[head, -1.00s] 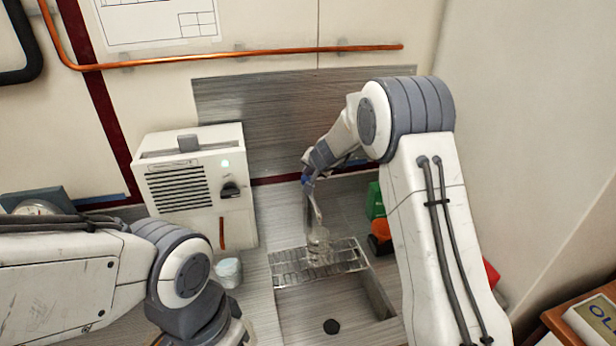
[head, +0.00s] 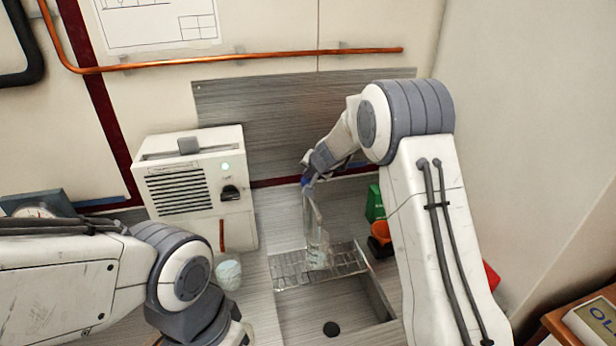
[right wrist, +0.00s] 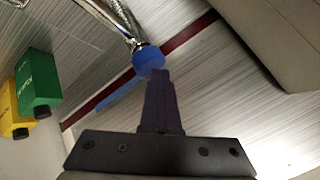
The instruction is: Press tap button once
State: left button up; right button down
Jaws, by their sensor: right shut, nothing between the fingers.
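The tap's blue button (head: 306,181) shows just below my right gripper (head: 310,168) in the head view. In the right wrist view the round blue button (right wrist: 148,58) sits on a shiny metal tap (right wrist: 122,20). My right gripper (right wrist: 158,76) is shut and empty, its tips at the button's edge; I cannot tell whether they touch or press it. Below the tap, a clear, glassy shape (head: 316,238) reaches down to the metal rack; I cannot tell glass from running water. My left gripper is out of view; only my left arm shows.
A metal rack (head: 290,268) spans the sink (head: 350,318). A white box with a knob (head: 200,185) stands left, a pale cup (head: 229,274) before it. Green (head: 375,203) and orange (head: 380,232) items sit close to my right arm. A copper pipe (head: 250,52) crosses the wall.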

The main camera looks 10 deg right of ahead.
aim_at(308, 182)
jog(key=shift+r+p, duration=0.65)
jog(key=shift+r, duration=0.25)
jog(key=shift+r, duration=0.1)
notch_tip(308, 182, up, 5)
jog(key=p, duration=0.4)
jog(key=shift+p, duration=0.3)
